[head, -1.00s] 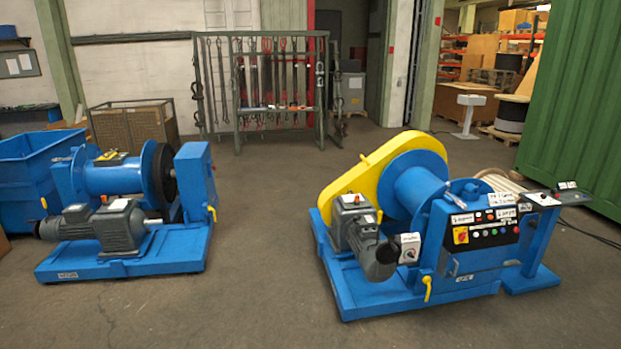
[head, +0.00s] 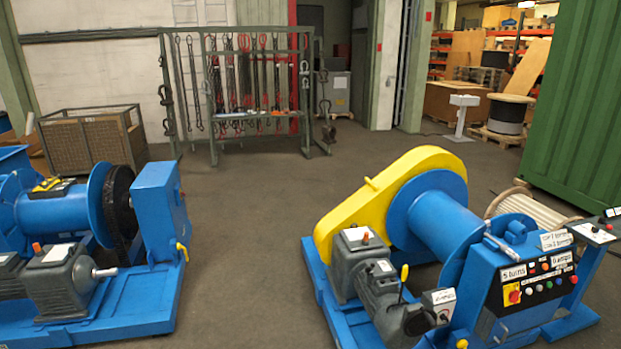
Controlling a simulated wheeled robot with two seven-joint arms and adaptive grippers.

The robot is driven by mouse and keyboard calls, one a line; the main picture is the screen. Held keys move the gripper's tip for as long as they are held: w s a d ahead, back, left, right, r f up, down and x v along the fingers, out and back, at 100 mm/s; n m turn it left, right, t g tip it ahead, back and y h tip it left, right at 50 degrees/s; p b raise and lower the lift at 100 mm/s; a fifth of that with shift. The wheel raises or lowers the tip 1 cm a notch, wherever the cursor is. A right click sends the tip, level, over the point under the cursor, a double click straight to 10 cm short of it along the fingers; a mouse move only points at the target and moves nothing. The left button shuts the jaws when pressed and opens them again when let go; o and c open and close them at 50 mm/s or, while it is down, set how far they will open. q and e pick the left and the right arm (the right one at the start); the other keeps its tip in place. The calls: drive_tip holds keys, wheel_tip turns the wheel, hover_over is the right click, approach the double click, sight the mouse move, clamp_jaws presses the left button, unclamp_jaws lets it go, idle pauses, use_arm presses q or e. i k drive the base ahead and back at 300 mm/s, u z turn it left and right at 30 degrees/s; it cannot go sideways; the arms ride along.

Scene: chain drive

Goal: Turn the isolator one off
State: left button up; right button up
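A blue winch (head: 440,225) with a yellow chain guard (head: 385,195) stands at the right. Its control panel (head: 545,275) carries white labels, several small buttons and a red knob on a yellow plate (head: 513,295), which looks like an isolator switch. A small white-fronted box with a dark knob (head: 442,312) sits beside the motor (head: 385,290); its label is too small to read. I cannot tell which one is isolator one, nor its position. Neither of my grippers is in view.
A second blue winch (head: 100,245) stands at the left, cut by the frame edge. Open floor (head: 250,250) lies between the two machines. A chain rack (head: 240,90), a mesh crate (head: 92,143) and a green container (head: 580,110) stand behind.

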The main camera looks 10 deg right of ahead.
sight(514, 296)
drive_tip(key=z, duration=0.5)
drive_tip(key=i, duration=0.45)
drive_tip(key=z, duration=1.5)
